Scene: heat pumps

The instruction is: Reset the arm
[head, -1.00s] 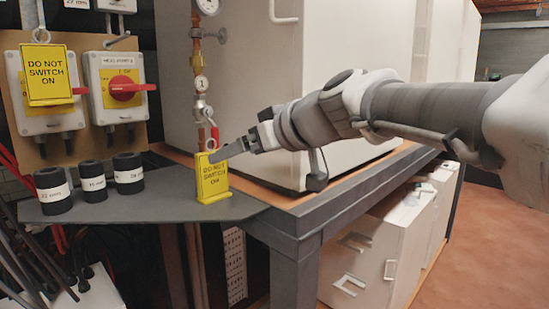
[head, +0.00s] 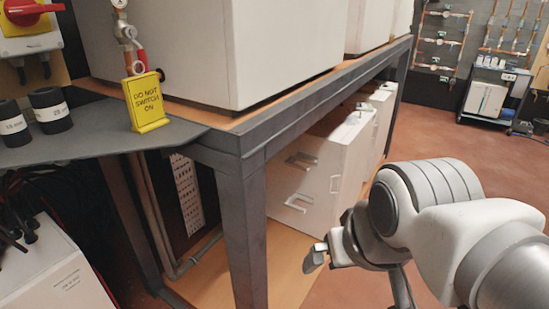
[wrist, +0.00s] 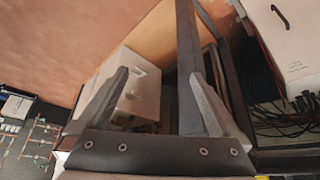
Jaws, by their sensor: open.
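My arm is folded in at the lower right of the head view. My gripper (head: 316,258) is in front of the bench, low and to the right of its near leg. In the wrist view the two fingers (wrist: 157,78) are spread apart with nothing between them. The yellow "DO NOT SWITCH ON" tag (head: 147,102) stands on the grey shelf (head: 95,133), below a pipe and valve, well away from my gripper.
The bench's dark leg (head: 240,240) and white boxes (head: 315,170) under the bench are close to my gripper. Black labelled cylinders (head: 48,110) stand on the shelf. Open reddish floor (head: 440,130) lies to the right.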

